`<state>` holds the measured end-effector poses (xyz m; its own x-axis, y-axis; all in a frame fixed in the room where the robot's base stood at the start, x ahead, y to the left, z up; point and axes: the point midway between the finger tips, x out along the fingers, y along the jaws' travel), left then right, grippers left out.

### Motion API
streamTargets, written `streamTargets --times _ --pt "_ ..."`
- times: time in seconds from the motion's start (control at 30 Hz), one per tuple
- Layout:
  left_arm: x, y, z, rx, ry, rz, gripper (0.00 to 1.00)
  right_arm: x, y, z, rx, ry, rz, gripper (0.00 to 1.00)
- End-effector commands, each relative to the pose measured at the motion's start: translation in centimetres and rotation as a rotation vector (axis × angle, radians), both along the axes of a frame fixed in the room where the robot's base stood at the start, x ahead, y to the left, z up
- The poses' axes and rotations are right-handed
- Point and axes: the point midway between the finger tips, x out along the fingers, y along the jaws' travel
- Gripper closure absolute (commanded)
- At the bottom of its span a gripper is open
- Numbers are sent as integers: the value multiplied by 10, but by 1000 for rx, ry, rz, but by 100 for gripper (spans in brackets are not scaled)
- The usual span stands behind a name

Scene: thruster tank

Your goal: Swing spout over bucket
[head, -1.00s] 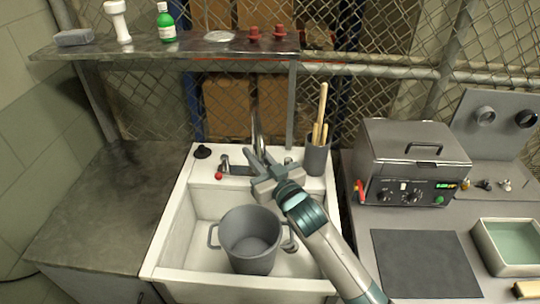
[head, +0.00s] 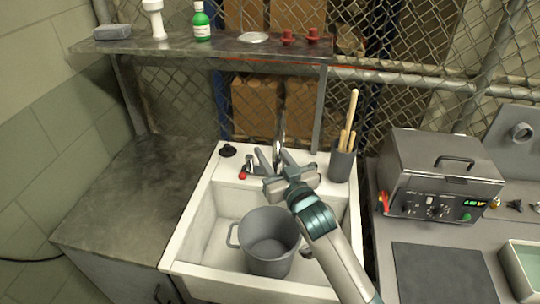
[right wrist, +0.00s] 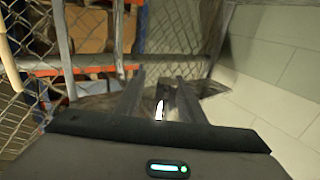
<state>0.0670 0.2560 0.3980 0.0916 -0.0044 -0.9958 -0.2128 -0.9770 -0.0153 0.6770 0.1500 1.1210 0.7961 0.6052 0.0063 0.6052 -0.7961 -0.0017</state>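The metal spout (head: 281,125) rises at the back of the white sink, behind my right gripper in the head view. A grey bucket (head: 269,250) with side handles stands upright in the sink basin, nearer to me than the spout. My right gripper (head: 274,157) is open above the sink's back part, its fingers pointing toward the spout. In the right wrist view, a shiny strip (right wrist: 159,110), apparently the spout, shows between the two spread fingers. Contact cannot be told. The spout's lower part is partly hidden by the gripper. My left gripper is not in view.
A red-ended tap handle (head: 244,172) and a black plug (head: 228,150) sit on the sink's back ledge (head: 235,160). A grey holder (head: 342,164) with wooden sticks stands at its right. A shelf (head: 210,47) crosses above. The left counter (head: 130,200) is bare.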

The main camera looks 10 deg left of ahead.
Motion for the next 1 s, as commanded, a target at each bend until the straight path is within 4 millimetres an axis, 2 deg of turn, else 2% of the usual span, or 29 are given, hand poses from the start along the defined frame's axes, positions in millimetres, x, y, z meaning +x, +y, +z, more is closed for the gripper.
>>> streamTargets --times 0.33,0.53,0.77,1.0 --pt "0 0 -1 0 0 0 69 -3 -1 -4 -1 5 2 64" --pt "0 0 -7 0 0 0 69 -13 -9 -5 -1 6 2 64" --pt "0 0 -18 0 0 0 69 -38 -28 -7 -1 6 2 64" --pt "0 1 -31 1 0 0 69 -74 -55 -7 -2 4 2 64"
